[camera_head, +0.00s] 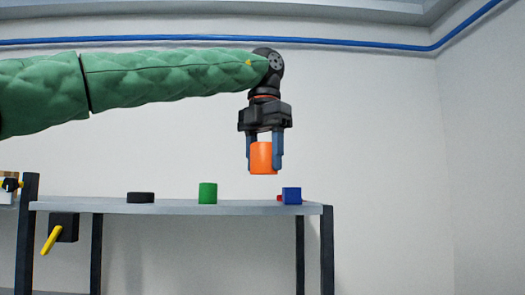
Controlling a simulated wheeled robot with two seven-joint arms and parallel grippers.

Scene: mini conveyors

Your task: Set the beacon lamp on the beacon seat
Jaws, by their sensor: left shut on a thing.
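My left gripper (264,164) points down in the head view and is shut on an orange cylinder, which looks like the beacon lamp (262,156). The lamp is upright between the two blue fingers and hangs in the air above the right part of the grey table top. A low black disc (140,197) lies on the table top to the left; it may be the beacon seat, but I cannot tell for sure. My right gripper is not in view.
A black box with a yellow lever (50,241) is at the table's left front.

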